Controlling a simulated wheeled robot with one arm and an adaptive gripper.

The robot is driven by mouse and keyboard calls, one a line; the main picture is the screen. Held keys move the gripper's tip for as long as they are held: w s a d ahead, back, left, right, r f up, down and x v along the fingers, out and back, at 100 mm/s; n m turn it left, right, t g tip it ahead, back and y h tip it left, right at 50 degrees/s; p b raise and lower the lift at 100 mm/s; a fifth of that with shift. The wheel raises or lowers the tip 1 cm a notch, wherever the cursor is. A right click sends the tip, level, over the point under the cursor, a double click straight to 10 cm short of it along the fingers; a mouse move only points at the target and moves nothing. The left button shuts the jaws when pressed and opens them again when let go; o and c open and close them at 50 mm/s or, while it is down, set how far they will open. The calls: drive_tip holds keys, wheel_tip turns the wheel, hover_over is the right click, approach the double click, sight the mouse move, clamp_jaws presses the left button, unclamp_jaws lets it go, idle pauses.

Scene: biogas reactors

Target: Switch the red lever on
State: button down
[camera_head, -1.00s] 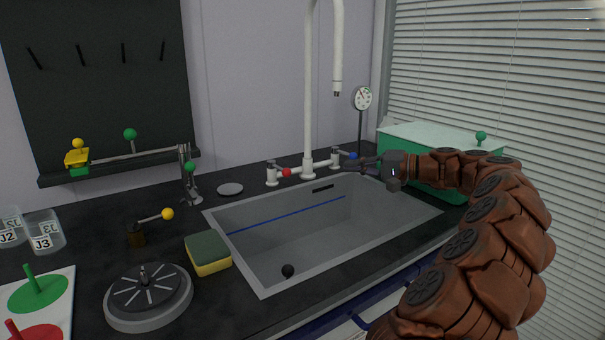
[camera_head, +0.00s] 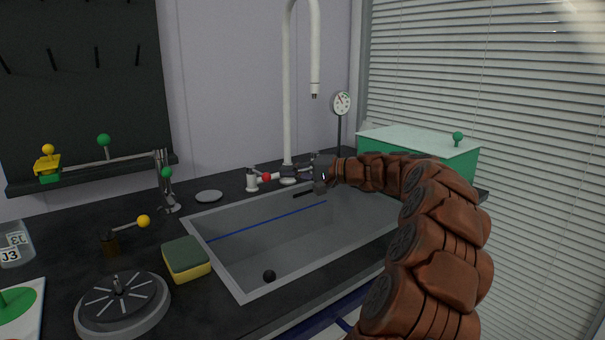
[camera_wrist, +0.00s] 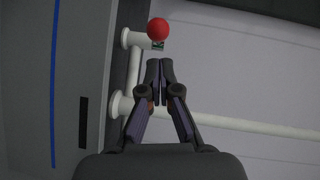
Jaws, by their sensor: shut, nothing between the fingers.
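The red lever is a red ball knob (camera_head: 266,177) on the white tap at the left of the faucet base, behind the sink. In the wrist view the red knob (camera_wrist: 158,29) is large near the top, just beyond the fingertips. My gripper (camera_head: 287,172) is shut and empty, in front of the faucet base and a little right of the red knob. In the wrist view my gripper (camera_wrist: 160,64) points toward the knob, with a small gap between. The blue knob on the right tap is hidden behind my gripper.
The white faucet (camera_head: 287,110) rises behind my gripper. The grey sink (camera_head: 240,283) lies below, with a sponge (camera_head: 186,260) at its left. A green box (camera_head: 463,165) stands at right, and a gauge (camera_head: 341,104) stands behind.

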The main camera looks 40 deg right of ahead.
drive_tip(key=shift+w+a+f, duration=0.1)
drive_tip(key=shift+w+a, duration=0.05)
drive_tip(key=shift+a, duration=0.3)
drive_tip(key=shift+w+a+f, duration=0.1)
drive_tip(key=shift+w+a, duration=0.05)
drive_tip(key=shift+a, duration=0.3)
drive_tip(key=shift+a+b, duration=0.1)
drive_tip(key=shift+b, duration=0.2)
drive_tip(key=shift+s+a+m+h, duration=0.1)
drive_tip(key=shift+a+m+h, duration=0.1)
drive_tip(key=shift+m+h, duration=0.15)
